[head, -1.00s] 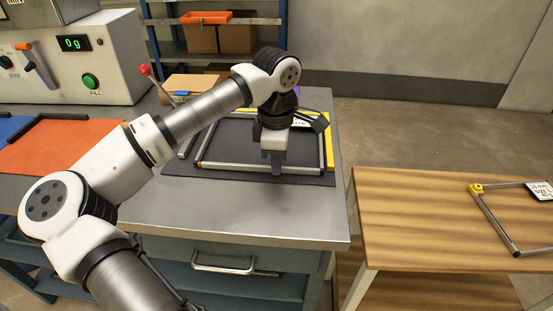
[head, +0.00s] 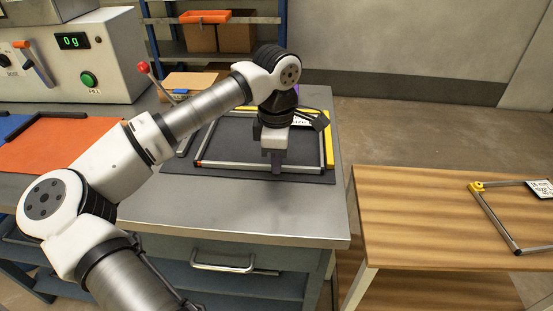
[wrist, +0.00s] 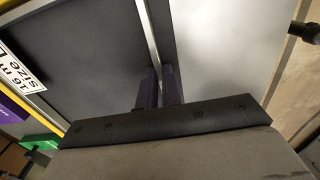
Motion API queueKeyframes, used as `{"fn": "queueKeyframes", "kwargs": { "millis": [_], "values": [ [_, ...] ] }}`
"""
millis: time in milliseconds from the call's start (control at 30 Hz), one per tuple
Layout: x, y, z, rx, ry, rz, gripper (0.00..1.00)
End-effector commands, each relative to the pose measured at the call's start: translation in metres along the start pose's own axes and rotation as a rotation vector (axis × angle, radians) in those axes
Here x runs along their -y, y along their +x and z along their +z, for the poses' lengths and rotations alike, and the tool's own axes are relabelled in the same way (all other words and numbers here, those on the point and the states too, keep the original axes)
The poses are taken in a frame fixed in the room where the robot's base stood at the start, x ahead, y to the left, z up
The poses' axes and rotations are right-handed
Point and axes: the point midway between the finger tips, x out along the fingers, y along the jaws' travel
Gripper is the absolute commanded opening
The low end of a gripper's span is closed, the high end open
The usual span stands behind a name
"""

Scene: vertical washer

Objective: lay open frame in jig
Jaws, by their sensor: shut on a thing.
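The open frame (head: 235,166), made of thin silver bars with a red corner, lies flat over the dark jig plate (head: 190,173) on the steel bench. A yellow strip (head: 328,150) runs along the plate's right side. My gripper (head: 275,168) points down at the frame's near bar. In the wrist view, its dark fingers (wrist: 160,90) are shut on that silver bar (wrist: 148,40), one on each side. A white size label (wrist: 20,68) shows there at the left. My wrist hides part of the frame's far side, and I cannot tell how exactly it is seated.
A wooden table (head: 420,215) at the right carries another frame (head: 495,222) with a yellow corner and a label. A filling machine (head: 70,60), an orange mat (head: 65,145) and a red-knobbed lever (head: 144,68) stand left and behind. The bench's front is clear.

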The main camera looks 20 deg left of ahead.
Motion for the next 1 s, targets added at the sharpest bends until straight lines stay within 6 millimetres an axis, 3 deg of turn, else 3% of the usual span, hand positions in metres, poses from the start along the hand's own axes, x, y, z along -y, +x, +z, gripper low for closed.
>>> {"fn": "queueKeyframes", "kwargs": {
  "millis": [767, 800, 1000],
  "values": [
    [-0.0061, 0.0000, 0.0000, 0.000, 0.000, 0.000, 0.00],
    [-0.0061, 0.0000, 0.0000, 0.000, 0.000, 0.000, 0.09],
    [-0.0061, 0.0000, 0.0000, 0.000, 0.000, 0.000, 0.32]
  ]
}}
